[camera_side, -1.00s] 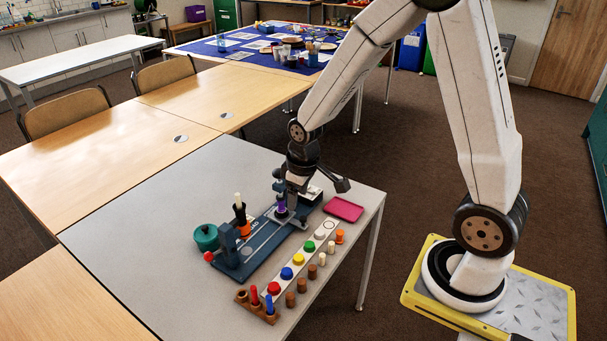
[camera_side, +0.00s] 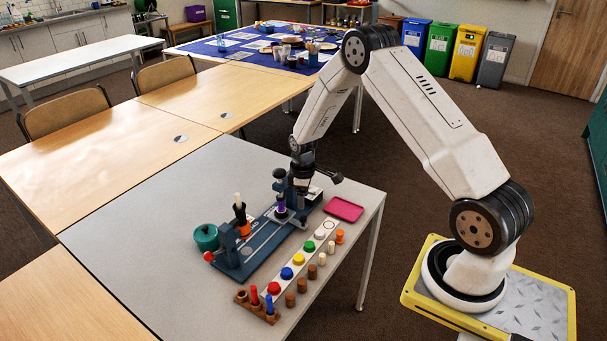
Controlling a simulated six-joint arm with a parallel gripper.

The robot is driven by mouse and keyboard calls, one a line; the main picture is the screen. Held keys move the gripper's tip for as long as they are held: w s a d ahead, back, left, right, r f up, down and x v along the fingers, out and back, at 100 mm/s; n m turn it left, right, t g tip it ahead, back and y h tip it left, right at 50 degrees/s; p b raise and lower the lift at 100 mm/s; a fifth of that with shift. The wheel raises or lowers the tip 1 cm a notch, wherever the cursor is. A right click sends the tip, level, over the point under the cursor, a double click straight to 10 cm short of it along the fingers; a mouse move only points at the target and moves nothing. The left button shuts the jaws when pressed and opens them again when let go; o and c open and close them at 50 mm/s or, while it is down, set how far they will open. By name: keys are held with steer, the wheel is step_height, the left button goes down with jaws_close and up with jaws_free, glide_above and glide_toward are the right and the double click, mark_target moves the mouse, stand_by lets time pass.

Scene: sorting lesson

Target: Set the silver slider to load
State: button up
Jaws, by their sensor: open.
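A dark blue device (camera_side: 262,246) lies along the grey table, with pale lettering too small to read. A small silver-grey part that looks like the slider (camera_side: 299,219) sits near its right end, beside a post with a purple band (camera_side: 281,208). Its exact setting cannot be made out. My gripper (camera_side: 301,186) points down just behind and right of that post, over the device's right end. Its jaws are open and seem empty; the fingertips are small and partly hidden.
A white strip with colored knobs (camera_side: 298,259) and several loose pegs lie in front. A pink tray (camera_side: 343,209) is at right, a green pot (camera_side: 206,237) at left. The table's left side is clear.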

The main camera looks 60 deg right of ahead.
mark_target(303, 217)
steer(key=shift+f, duration=0.15)
steer(key=shift+f, duration=3.7)
jaws_close()
